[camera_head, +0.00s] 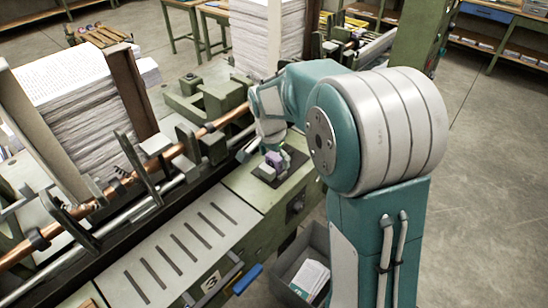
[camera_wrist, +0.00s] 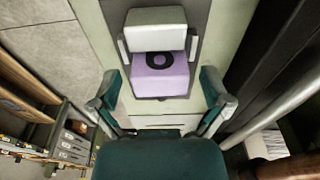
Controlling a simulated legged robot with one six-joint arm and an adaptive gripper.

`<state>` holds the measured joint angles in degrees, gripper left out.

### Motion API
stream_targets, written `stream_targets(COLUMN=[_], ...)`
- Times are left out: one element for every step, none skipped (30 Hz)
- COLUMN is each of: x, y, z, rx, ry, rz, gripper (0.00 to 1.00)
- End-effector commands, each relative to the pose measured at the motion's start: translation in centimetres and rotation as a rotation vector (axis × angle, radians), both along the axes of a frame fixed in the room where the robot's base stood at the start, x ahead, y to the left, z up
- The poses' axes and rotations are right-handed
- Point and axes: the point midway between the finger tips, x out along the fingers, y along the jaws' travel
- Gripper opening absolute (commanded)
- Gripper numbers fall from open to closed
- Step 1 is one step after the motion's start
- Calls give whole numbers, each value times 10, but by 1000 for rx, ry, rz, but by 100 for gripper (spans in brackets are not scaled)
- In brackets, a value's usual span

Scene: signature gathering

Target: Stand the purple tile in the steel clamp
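The purple tile (camera_wrist: 160,82), a thick block with a black ring on its lighter upper face, sits at the top middle of the wrist view. Two pale upright plates, which look like the jaws of the steel clamp (camera_wrist: 194,48), stand on its left and right. A whitish block (camera_wrist: 155,30) is directly behind it. I cannot tell whether the jaws touch the tile. My gripper (camera_wrist: 162,88) is open, its two teal fingers apart and nothing between them, just short of the tile. In the head view the purple tile (camera_head: 274,159) shows small below my gripper (camera_head: 262,144), partly hidden.
The tile is on a dark plate (camera_head: 266,178) on the green machine bench. A copper rail (camera_head: 120,185) and tall paper stacks (camera_head: 85,95) stand to the left. A slotted metal plate (camera_head: 180,250) lies in front. A grey bin (camera_head: 290,262) with papers is below the bench.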

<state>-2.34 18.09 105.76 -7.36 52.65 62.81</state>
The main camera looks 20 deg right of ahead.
Motion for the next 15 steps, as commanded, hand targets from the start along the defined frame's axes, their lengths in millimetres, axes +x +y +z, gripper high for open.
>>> stream_targets(x=[0,0,0,0,0,0,0,0,0,0,0,0,0,-1,-2], y=[0,0,0,0,0,0,0,0,0,1,1,2,2,3,4], z=[0,0,0,0,0,1,1,2,5,9,13,19,25,30,39], rx=[0,0,0,0,0,0,1,0,0,0,0,0,-1,0,0], ry=[0,0,0,0,0,0,-1,-1,-2,-4,-5,-6,-6,-6,-7], rz=[0,0,0,0,0,0,0,0,0,0,0,1,1,1,1], gripper=[99,99,99,99,99,99,99,99,99,99,99,99,99,99,99])
